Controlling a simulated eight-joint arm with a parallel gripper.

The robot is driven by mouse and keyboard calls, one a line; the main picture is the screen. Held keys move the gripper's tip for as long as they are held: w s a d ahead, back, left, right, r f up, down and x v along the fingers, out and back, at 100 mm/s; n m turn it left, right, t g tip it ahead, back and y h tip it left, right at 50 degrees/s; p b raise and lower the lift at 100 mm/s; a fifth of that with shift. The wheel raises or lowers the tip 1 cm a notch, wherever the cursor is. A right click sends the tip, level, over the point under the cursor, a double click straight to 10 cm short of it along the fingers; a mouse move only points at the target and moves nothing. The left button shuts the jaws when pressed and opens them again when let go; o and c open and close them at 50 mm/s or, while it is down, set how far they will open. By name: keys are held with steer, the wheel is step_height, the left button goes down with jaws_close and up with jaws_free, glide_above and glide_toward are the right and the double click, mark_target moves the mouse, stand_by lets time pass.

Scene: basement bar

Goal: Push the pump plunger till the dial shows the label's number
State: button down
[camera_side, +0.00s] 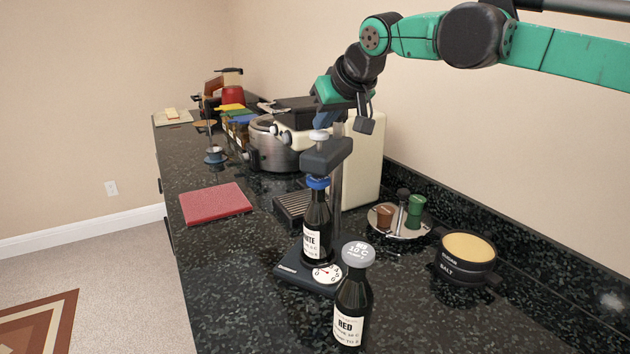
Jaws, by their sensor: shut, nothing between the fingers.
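The pump stand has a dark base (291,272), an upright post (336,190) and a dark head (327,153). Its pale plunger knob (319,135) sticks up from the head. A dark bottle labelled WHITE (316,225), with a blue collar (317,183), stands upright under the head. The round white dial (327,273) with a red mark is on the base's front; its reading is too small to tell. The small print on the label (312,243) is hard to read. My gripper (324,120) is shut and empty, just above the knob; whether they touch is unclear.
A RED bottle (351,300) with a grey cap stands in front of the base. Right are a round tray (383,231) with cups and a dark tub (466,259). A cream machine (365,160) stands behind. A red board (215,203) lies left; counter around it is clear.

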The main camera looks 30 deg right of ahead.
steer(key=shift+f, duration=1.2)
steer(key=shift+r, duration=0.4)
steer(key=r, duration=0.4)
steer(key=shift+s+r, duration=0.1)
steer(key=shift+s, duration=0.25)
steer(key=v, duration=0.9)
